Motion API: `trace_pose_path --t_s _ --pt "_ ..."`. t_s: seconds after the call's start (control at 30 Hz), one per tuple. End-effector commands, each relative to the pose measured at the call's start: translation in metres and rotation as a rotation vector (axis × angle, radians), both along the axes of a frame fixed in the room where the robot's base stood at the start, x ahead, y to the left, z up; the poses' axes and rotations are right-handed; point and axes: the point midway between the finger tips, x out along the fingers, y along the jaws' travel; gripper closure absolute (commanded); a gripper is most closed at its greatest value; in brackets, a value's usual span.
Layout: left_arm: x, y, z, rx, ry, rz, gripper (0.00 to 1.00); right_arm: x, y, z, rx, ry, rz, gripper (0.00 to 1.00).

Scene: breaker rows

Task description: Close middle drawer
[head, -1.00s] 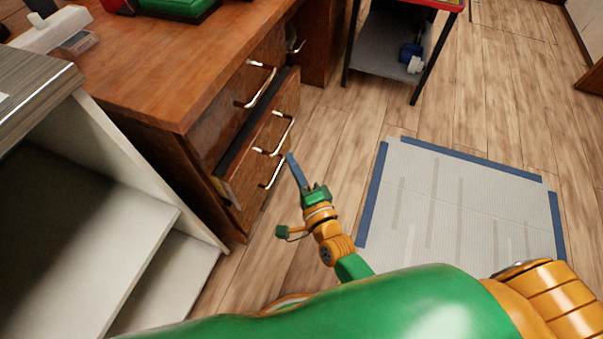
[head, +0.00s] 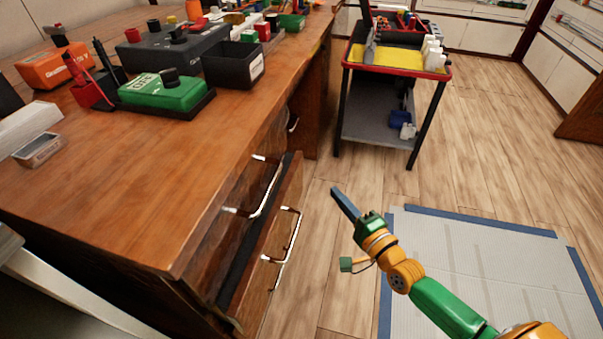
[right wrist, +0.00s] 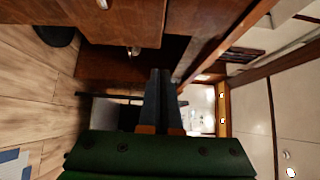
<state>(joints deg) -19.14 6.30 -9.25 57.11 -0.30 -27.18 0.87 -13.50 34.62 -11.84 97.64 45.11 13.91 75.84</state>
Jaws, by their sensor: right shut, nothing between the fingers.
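The wooden desk's middle drawer (head: 271,262) stands partly open, with a dark gap along its top. Its silver handle (head: 294,236) faces right, toward the open floor. The drawer above it has its own silver handle (head: 271,187) and looks closed. My right gripper (head: 341,196) is shut and empty, with its fingers pressed together. It is in the air to the right of the drawer front and apart from it. In the right wrist view the shut fingers (right wrist: 161,98) point at dark wooden furniture. The lower part of the drawers is cut off by the frame. My left gripper is not in view.
The desktop (head: 130,200) holds a green device (head: 163,92), a black bin (head: 233,66) and several other tools. A red-topped cart (head: 380,110) stands ahead. A grey mat with blue tape edges (head: 480,262) lies at the right. The floor between desk and mat is clear.

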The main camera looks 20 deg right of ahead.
Motion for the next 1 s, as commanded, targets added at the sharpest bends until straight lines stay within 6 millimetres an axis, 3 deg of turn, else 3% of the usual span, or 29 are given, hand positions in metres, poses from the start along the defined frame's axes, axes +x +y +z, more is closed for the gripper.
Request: trace_pose_path --t_s 0.33,0.6,1.0 --pt "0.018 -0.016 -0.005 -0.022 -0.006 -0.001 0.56 0.075 0.015 -0.003 -0.001 -0.004 0.000 1.00" --pt "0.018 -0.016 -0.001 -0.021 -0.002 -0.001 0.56 0.092 0.045 0.000 0.000 0.000 0.000 1.00" --pt "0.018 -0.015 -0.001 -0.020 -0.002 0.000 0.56 0.094 0.048 0.000 -0.002 0.001 0.000 1.00"
